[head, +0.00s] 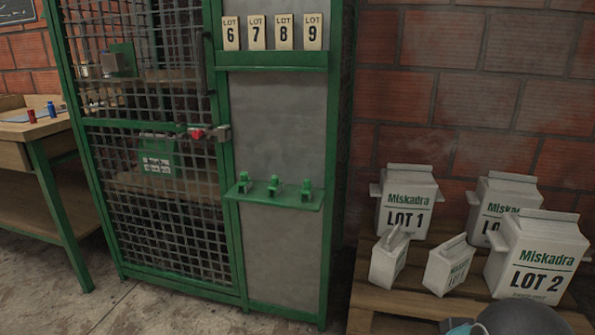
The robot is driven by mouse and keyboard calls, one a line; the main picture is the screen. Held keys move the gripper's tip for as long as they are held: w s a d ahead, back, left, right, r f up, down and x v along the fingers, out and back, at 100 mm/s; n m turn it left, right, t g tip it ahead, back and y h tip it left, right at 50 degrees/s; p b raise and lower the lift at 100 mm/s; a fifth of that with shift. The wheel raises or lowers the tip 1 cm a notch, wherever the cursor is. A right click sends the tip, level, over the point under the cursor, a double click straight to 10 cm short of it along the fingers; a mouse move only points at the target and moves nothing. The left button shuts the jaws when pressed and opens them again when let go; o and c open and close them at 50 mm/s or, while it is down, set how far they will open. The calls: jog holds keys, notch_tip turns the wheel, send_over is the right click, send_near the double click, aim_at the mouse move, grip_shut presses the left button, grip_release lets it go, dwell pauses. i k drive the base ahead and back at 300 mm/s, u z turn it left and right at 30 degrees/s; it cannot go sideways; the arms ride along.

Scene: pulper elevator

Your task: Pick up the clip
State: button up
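Three small green clip-like pieces stand in a row on a narrow green ledge (285,202) on the front of the cage cabinet: a left one (244,183), a middle one (274,186) and a right one (306,190). I cannot tell which of them is the task's clip. My gripper's fingers are not in view. A dark rounded part with a teal patch, which looks like part of my arm, shows at the bottom right edge, in front of the pallet.
The green mesh cage door (160,210) is shut, with a red latch piece (197,134). LOT tags (272,32) hang above the grey panel. White Miskadra bags (407,203) stand on a wooden pallet (400,300) at right. A wooden table (35,130) stands left. Floor is bare in front.

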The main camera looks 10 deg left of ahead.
aim_at(389, 254)
jog(key=z, duration=0.1)
jog(key=i, duration=1.25)
jog(key=u, duration=0.6)
